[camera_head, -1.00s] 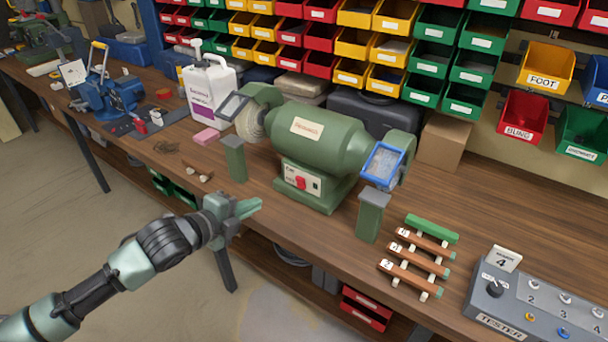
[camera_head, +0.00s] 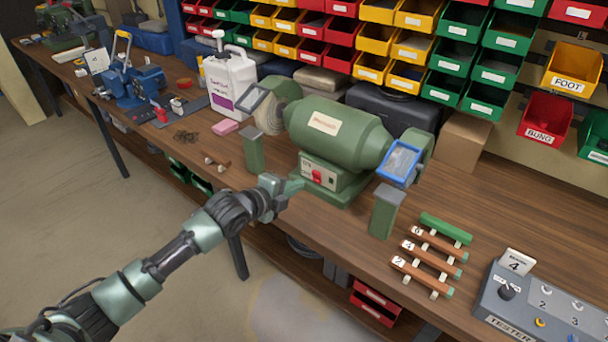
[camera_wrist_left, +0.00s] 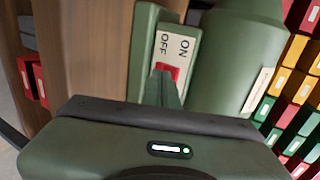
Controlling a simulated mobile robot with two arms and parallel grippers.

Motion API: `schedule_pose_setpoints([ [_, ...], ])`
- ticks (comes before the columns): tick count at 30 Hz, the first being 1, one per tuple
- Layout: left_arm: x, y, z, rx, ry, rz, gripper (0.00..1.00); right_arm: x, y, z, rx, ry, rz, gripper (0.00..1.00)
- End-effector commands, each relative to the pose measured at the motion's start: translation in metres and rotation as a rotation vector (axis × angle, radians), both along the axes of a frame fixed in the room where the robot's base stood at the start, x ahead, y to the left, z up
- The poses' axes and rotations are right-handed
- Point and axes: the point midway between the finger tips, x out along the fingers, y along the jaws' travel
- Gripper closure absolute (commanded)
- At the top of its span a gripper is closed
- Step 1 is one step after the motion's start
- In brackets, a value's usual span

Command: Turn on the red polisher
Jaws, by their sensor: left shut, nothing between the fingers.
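The polisher (camera_head: 341,130) is a green bench machine with a wheel at each end; its body is green, not red. A red switch (camera_head: 316,176) sits on the pale plate of its base. In the left wrist view the red switch (camera_wrist_left: 173,71) shows below the printed words OFF and ON. My left gripper (camera_head: 296,187) is shut and empty, pointing at the switch from the front left. In the wrist view its fingertips (camera_wrist_left: 162,78) overlap the switch's lower part; I cannot tell whether they touch it. My right gripper is not in view.
Green posts (camera_head: 253,152) and (camera_head: 384,211) stand at either side of the polisher's front. A rack of numbered bars (camera_head: 430,262) and a grey tester box (camera_head: 535,310) are to the right. A white jug (camera_head: 231,82) stands behind left. Coloured bins line the back.

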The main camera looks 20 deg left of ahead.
Motion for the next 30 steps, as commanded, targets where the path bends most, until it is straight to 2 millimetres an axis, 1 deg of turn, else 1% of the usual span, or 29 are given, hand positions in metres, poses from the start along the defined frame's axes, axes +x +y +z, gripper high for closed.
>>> schedule_pose_setpoints([
  [1,0.01,-0.003,0.006,-0.004,-0.003,0.002,1.0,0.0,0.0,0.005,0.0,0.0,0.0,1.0],
  [3,0.019,-0.007,0.007,-0.003,-0.002,0.001,1.0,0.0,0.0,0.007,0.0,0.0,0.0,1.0],
  [6,0.029,-0.01,0.008,-0.002,-0.001,0.001,1.0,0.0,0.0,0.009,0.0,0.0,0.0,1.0],
  [9,0.034,-0.013,0.009,-0.001,-0.002,0.0,1.0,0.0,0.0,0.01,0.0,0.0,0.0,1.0],
  [20,0.036,-0.013,0.008,0.0,-0.001,0.0,1.0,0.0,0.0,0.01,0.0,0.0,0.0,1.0],
  [22,0.037,-0.013,0.01,0.003,0.004,0.0,1.0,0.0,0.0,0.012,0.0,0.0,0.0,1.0],
  [25,0.042,-0.015,0.018,0.016,0.037,-0.003,1.0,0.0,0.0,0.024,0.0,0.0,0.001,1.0],
  [28,0.049,-0.016,0.026,0.044,0.107,-0.001,1.0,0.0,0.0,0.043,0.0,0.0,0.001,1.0],
  [29,0.046,-0.017,0.014,0.039,0.106,-0.001,1.0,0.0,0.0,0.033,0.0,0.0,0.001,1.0],
  [30,0.046,-0.017,0.012,0.037,0.105,-0.002,1.0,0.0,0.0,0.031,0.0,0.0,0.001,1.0],
])
